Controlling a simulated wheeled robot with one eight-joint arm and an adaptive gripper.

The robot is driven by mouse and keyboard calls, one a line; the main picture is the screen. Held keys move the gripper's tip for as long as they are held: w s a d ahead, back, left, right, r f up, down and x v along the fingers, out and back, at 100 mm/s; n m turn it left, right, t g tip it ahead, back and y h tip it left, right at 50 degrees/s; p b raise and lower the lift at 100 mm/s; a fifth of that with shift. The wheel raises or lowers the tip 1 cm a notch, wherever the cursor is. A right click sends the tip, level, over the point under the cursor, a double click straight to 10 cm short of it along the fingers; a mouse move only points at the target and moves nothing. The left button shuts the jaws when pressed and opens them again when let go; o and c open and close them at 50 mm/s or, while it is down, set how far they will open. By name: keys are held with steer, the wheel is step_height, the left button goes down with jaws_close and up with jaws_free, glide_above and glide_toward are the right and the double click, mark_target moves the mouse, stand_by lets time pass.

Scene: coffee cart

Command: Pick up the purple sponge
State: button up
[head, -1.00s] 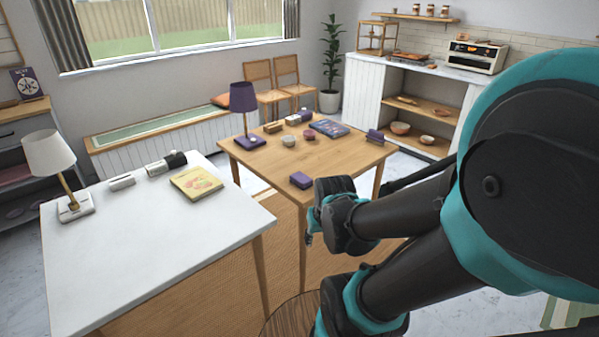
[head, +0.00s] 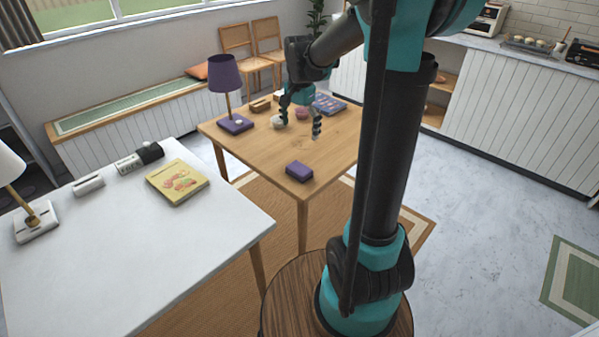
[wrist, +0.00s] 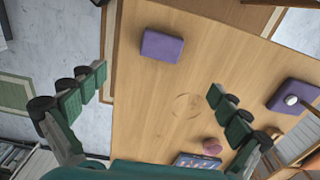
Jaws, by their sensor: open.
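The purple sponge (head: 299,171) is a small block lying near the front corner of the wooden table (head: 265,160). In the wrist view the sponge (wrist: 161,46) lies ahead of my gripper, toward the top of the picture and between the lines of the two fingers. My gripper (head: 300,122) is open and empty, above the middle of the table, farther back than the sponge. In the wrist view my gripper (wrist: 158,98) shows its fingers wide apart, with bare wood between them. Nothing touches the sponge.
A white table (head: 110,250) with a yellow book (head: 178,182) stands left. Wood around the sponge is clear.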

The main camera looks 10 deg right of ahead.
mark_target(298, 168)
steer(key=shift+m, duration=0.3)
steer(key=f, duration=1.7)
steer(key=shift+w+a, duration=0.1)
steer(key=shift+w, duration=0.3)
steer(key=shift+c, duration=0.2)
steer(key=c, duration=1)
